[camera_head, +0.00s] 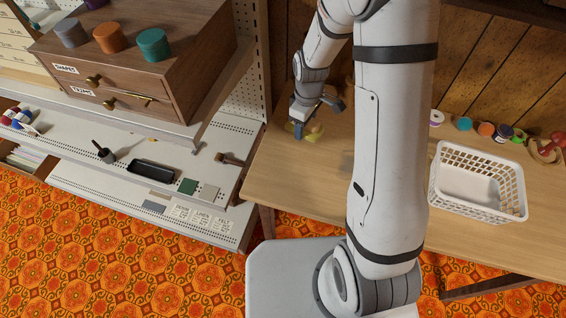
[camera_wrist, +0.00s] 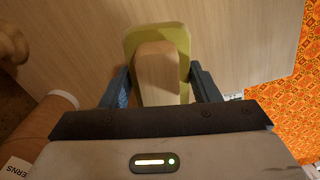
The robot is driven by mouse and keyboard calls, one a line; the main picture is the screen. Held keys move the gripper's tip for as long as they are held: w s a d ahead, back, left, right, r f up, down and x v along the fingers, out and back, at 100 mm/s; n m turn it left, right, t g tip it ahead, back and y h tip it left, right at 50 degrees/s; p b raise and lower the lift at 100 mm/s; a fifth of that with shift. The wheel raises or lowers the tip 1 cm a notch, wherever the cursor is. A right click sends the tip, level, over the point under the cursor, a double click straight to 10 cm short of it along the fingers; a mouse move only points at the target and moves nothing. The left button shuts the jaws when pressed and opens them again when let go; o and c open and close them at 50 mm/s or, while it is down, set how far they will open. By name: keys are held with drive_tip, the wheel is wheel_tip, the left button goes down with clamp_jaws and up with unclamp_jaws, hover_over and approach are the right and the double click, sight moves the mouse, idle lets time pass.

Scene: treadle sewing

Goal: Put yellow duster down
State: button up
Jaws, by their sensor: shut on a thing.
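The yellow duster (camera_wrist: 182,45) has a flat yellow-green pad with a wooden block handle on top. In the wrist view it fills the space between the two dark fingers of my gripper (camera_wrist: 161,82), which is shut on the handle. In the head view the duster (camera_head: 312,133) shows as a small yellow patch below my gripper (camera_head: 300,127), over the left end of the wooden table (camera_head: 290,175). The duster is partly hidden by my gripper there. I cannot tell whether its pad touches the tabletop.
A white basket (camera_head: 478,214) stands at the table's right, with several colourful spools (camera_head: 486,129) behind it. A brown roll (camera_wrist: 40,125) lies close left of my gripper in the wrist view. A shelf unit (camera_head: 228,170) borders the table's left. Front-left tabletop is clear.

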sight(283, 162)
drive_tip(key=s+a+r+n+b, duration=0.25)
drive_tip(key=s+a+n, duration=0.4)
drive_tip(key=n, duration=0.95)
drive_tip(key=f+p, duration=0.1)
drive_tip(key=f, duration=0.8)
drive_tip(key=shift+w, duration=0.2)
drive_tip(key=shift+f, duration=0.1)
